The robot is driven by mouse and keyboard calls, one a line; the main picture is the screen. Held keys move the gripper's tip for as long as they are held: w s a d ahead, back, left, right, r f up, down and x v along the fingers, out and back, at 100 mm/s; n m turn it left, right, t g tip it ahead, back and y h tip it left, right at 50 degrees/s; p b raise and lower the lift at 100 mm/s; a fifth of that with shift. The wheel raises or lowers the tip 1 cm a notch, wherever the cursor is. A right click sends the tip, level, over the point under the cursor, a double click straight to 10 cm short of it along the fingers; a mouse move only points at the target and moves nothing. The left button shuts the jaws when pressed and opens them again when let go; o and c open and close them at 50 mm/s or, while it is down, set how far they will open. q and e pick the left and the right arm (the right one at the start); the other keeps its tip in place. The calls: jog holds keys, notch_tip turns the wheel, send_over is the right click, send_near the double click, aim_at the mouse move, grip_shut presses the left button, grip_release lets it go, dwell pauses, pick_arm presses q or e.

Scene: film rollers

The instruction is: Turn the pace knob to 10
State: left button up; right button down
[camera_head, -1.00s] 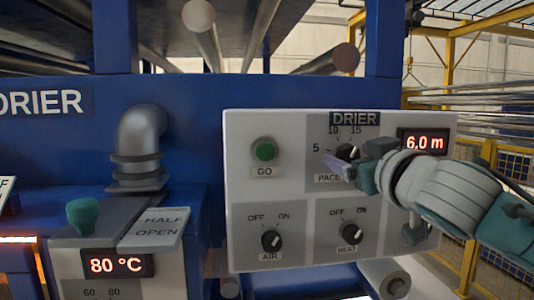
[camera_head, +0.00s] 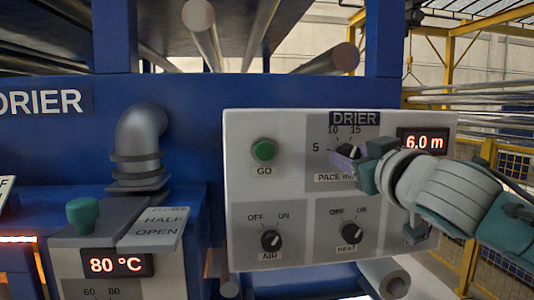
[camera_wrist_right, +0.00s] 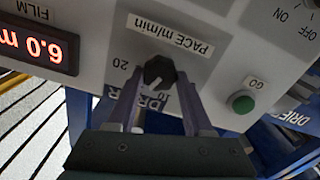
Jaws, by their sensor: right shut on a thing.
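The black pace knob (camera_head: 347,151) is on the grey drier panel (camera_head: 300,119), under the 10 and 15 marks. My right gripper (camera_head: 344,159) reaches it from the right. In the right wrist view, which is upside down, the knob (camera_wrist_right: 158,70) sits between the two purple fingers of the gripper (camera_wrist_right: 160,84), which is shut on it. The fingers hide part of the dial, and I cannot read the pointer's exact setting. My left gripper is not in view.
A display (camera_head: 424,142) reads 6.0 m. The green GO button (camera_head: 263,150) is left of the knob. The AIR knob (camera_head: 271,241) and HEAT knob (camera_head: 351,231) are below. An 80 °C display (camera_head: 116,264) is at the lower left.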

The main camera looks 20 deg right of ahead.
jog(key=n+p, duration=0.1)
jog(key=n, duration=0.4)
jog(key=shift+a+n, duration=0.1)
jog(key=shift+n, duration=0.2)
jog(key=n+p, duration=0.1)
jog(key=n, duration=0.2)
jog(key=shift+n, duration=0.3)
jog(key=shift+f, duration=0.1)
jog(key=shift+n, duration=0.3)
jog(key=shift+c, duration=1.5)
grip_release()
